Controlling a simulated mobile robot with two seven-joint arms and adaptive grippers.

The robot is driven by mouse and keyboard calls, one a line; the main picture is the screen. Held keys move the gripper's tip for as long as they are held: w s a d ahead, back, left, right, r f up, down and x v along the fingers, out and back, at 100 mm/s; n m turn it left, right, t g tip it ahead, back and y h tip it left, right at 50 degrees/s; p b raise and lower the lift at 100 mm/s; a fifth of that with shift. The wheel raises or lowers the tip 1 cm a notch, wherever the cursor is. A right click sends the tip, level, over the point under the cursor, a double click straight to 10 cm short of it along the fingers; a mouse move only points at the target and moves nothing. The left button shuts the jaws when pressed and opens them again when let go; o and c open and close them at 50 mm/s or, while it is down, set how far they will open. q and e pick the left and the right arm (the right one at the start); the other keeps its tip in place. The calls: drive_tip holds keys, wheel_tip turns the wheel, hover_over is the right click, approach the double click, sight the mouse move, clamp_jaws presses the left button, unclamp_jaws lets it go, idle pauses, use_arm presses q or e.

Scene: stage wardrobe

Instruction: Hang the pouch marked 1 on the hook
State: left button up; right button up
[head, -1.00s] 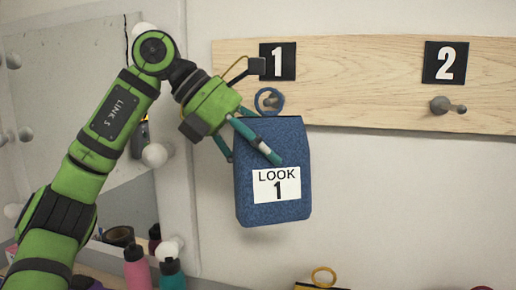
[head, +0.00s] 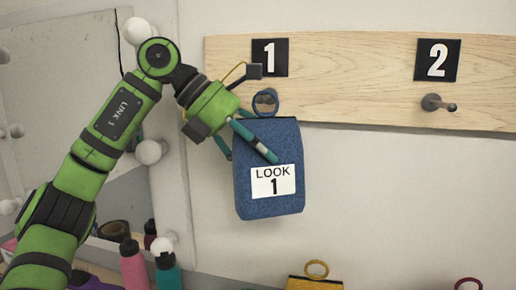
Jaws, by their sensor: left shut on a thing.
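The blue pouch (head: 270,140) has a white label reading "LOOK 1" and a blue loop (head: 254,107) at its top. My left gripper (head: 252,158) is shut on the pouch's upper left part, one teal finger across its front; the other finger is partly hidden behind it. The pouch hangs nearly upright, against or just in front of the wooden board's lower edge. The grey hook (head: 265,97) below the black "1" plate (head: 269,57) shows within the loop's outline. I cannot tell whether the loop is around the hook or in front of it. My right gripper is not in view.
The wooden board (head: 350,80) also carries a "2" plate (head: 437,60) with an empty hook (head: 438,103). A yellow pouch (head: 314,283) with a ring is at the bottom edge. Bottles (head: 133,266) stand lower left, near a mirror with bulbs. The wall right of the blue pouch is clear.

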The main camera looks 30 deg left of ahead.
use_arm(q)
drive_tip(key=o, duration=1.3)
drive_tip(key=shift+o, duration=0.2)
